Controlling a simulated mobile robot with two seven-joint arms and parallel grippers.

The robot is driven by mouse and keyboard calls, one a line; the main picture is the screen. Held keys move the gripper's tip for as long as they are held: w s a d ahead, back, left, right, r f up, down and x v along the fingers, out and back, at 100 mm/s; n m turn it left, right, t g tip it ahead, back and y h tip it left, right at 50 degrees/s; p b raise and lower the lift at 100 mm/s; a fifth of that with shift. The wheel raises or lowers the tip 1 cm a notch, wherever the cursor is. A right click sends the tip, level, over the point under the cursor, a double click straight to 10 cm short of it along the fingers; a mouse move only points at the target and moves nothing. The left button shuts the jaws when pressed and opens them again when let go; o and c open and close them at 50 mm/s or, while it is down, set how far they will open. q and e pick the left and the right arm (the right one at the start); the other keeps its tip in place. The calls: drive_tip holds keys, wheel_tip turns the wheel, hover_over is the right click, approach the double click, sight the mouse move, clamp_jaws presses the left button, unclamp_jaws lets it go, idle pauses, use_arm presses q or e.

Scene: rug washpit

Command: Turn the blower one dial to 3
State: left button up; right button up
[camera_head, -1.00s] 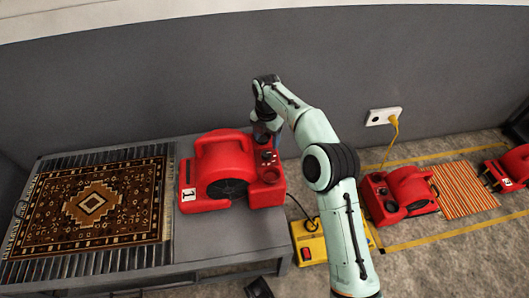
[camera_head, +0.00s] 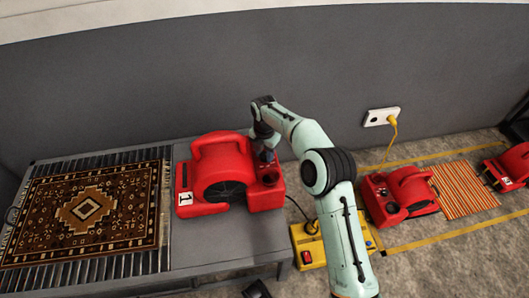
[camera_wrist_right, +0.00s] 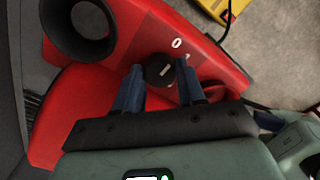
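Blower one (camera_head: 216,178) is the red blower with a white "1" label, standing on the grey table at centre. Its dark round dial (camera_wrist_right: 159,71) shows in the right wrist view, with a pale pointer mark slanting up and right, roughly toward the "1". A "0" is printed above it; the other numbers are hidden by the finger. My right gripper (camera_head: 267,153) is at the blower's top right corner. In the wrist view its two blue fingers (camera_wrist_right: 160,78) stand apart on either side of the dial, with small gaps visible. My left gripper is not seen.
A patterned rug (camera_head: 85,212) lies on slats on the table's left. On the floor at right are a yellow box with a red switch (camera_head: 306,257), two more red blowers (camera_head: 400,195) (camera_head: 508,166), and an orange striped rug (camera_head: 463,190). A yellow cord runs to a wall socket (camera_head: 381,117).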

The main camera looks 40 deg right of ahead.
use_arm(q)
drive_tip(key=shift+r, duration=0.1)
use_arm(e)
drive_tip(key=m+p, duration=0.2)
drive_tip(key=m, duration=0.2)
drive_tip(key=shift+r+m, duration=0.1)
drive_tip(key=shift+m, duration=0.3)
drive_tip(key=m+p, duration=0.1)
drive_tip(key=m, duration=0.7)
drive_tip(key=shift+p, duration=0.4)
drive_tip(key=m, duration=0.3)
drive_tip(key=shift+m, duration=0.3)
drive_tip(key=m, duration=0.3)
drive_tip(key=shift+m+p, duration=0.3)
drive_tip(key=shift+p, duration=0.05)
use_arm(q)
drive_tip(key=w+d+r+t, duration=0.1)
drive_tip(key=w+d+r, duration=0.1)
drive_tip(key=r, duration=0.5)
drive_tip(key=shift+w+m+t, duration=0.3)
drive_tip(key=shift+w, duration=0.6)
use_arm(e)
drive_tip(key=shift+m, duration=1.9)
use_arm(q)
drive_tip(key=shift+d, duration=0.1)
